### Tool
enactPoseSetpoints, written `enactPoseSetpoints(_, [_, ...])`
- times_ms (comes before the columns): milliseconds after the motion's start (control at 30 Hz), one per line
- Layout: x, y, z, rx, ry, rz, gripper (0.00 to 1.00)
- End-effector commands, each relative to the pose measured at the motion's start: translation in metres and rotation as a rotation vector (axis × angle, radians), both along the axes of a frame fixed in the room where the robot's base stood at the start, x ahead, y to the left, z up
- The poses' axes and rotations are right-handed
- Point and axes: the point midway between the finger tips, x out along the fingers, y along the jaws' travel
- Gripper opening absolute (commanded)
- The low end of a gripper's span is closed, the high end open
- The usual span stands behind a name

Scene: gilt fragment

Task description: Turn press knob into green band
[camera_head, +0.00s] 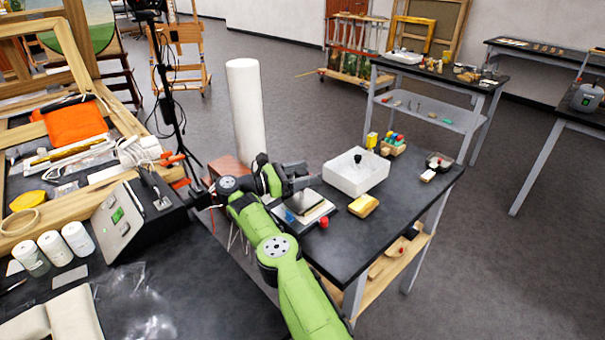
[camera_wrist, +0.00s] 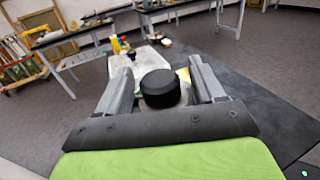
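My gripper (camera_head: 296,182) is at the end of the green arm, over the near left corner of the dark table. In the wrist view, its two grey fingers (camera_wrist: 162,80) stand apart on either side of a round black knob (camera_wrist: 158,82). Narrow gaps seem to show between the knob and each finger. The knob sits on a pale base, mostly hidden by it. In the head view the small press (camera_head: 305,213), with a pale plate and dark top, is under my gripper, which hides its knob.
A white column (camera_head: 246,110) rises behind my arm. The table's right front area is clear.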

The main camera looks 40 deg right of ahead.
Motion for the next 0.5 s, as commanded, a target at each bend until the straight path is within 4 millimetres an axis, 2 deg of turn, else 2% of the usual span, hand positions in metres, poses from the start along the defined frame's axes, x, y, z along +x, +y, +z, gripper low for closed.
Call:
enactPoseSetpoints(167, [0.000, 0.000, 0.006, -0.002, -0.003, 0.000, 0.68])
enactPoseSetpoints(267, [0.000, 0.000, 0.025, -0.002, -0.006, 0.000, 0.68])
enactPoseSetpoints(500, [0.000, 0.001, 0.084, 0.000, -0.003, 0.000, 0.68])
